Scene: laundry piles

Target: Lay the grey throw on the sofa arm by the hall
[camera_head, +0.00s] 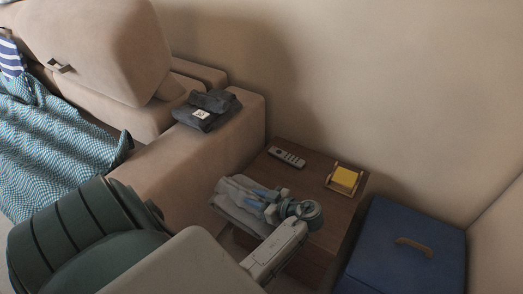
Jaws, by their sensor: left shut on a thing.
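My left gripper (264,201) is shut on a folded light grey cloth, which I take for the grey throw (238,204). The throw is held beside the outer side of the beige sofa arm (190,180), by the near left edge of a small wooden table. Whether it touches the table or sofa, I cannot tell. A dark grey folded cloth (202,117) with a white label lies on top of the sofa arm, towards its back. My right gripper is not in view.
The wooden side table (318,206) carries a remote (287,157) and a holder with yellow notes (345,177). A blue box (405,250) with a tan handle stands to its right. A teal patterned blanket (55,140) covers the sofa seat. The arm's nearer top looks bare.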

